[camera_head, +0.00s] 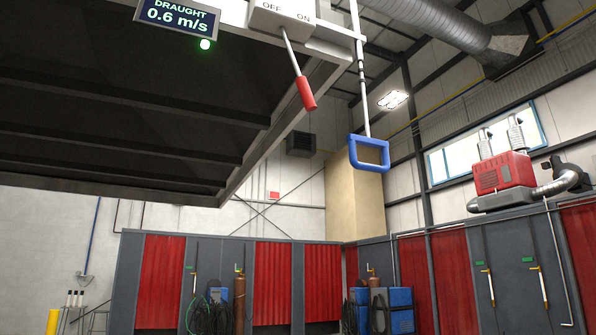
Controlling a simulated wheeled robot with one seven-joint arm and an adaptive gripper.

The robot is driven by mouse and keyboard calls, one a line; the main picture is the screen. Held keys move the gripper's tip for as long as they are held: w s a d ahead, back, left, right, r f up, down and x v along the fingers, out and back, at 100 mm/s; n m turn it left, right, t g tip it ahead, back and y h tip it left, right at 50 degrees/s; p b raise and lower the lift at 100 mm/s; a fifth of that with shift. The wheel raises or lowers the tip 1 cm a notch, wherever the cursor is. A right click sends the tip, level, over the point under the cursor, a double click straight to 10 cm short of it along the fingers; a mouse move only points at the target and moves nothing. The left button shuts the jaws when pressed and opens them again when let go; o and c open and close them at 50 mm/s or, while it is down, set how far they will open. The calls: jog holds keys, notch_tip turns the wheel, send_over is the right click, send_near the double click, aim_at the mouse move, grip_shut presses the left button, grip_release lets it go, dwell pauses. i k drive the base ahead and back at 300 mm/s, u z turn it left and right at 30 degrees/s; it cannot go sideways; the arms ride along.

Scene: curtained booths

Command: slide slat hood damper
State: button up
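The dark underside of the hood (110,120) with cross slats fills the upper left. A display (178,16) at its top edge reads "DRAUGHT 0.6 m/s", with a green light (205,44) below it. Right of it, a white switch box (281,18) is marked OFF on the left and ON on the right. A lever with a red grip (306,93) hangs from it, tilted down and right. Further right, a blue rectangular loop handle (370,153) hangs on a thin white rod (359,70). The slat damper itself cannot be made out. My gripper is not in view.
Dark booths with red curtains (275,283) line the back and right. Gas cylinders (239,305), hoses and blue machines (400,308) stand before them. A red unit (503,174) sits on top at right. The air around the blue handle looks clear.

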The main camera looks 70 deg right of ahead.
aim_at(353, 140)
jog(key=z, duration=2.05)
jog(key=k, duration=0.35)
jog(key=z, duration=0.6)
jog(key=i, duration=0.45)
jog(key=u, duration=0.05)
